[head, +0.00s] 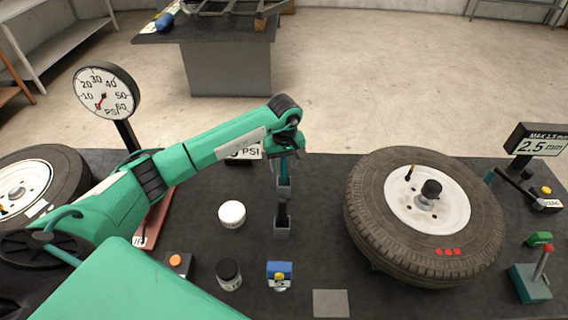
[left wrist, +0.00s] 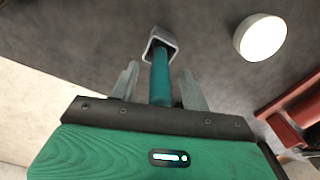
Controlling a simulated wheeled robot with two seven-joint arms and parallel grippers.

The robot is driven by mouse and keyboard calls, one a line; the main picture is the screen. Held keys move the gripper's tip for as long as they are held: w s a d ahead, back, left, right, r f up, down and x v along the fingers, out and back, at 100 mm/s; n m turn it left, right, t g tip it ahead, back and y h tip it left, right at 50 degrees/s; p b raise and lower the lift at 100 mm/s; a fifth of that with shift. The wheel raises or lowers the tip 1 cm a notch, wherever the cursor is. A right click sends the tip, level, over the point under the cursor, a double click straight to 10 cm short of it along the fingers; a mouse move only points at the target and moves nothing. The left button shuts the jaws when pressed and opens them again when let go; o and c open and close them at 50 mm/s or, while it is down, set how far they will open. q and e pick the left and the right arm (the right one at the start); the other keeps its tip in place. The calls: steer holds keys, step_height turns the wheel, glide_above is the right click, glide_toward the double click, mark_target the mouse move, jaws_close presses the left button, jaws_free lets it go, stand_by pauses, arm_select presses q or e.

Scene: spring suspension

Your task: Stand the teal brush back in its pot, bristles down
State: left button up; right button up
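The teal brush (head: 283,168) stands roughly upright below my left gripper (head: 284,158), near the middle of the table. In the left wrist view its teal handle (left wrist: 160,80) runs from between the fingers to a grey square-rimmed pot (left wrist: 161,42), and its far end goes inside the rim. The bristles are hidden. My left gripper, in the left wrist view (left wrist: 160,72), is open around the handle, with a gap on each side. My right gripper is out of view.
A white round tub (head: 232,214) stands left of the brush. A large tyre (head: 366,215) lies to the right. A pressure gauge (head: 105,92) stands at the left.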

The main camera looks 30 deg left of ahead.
arm_select(q)
steer(key=shift+r, duration=0.4)
step_height(320, 180, up, 12)
steer(key=b, duration=0.4)
steer(key=shift+d+f, duration=0.1)
steer(key=shift+f, duration=0.05)
steer(key=shift+s+r, duration=0.1)
steer(key=shift+r, duration=0.55)
steer(key=shift+r, duration=0.1)
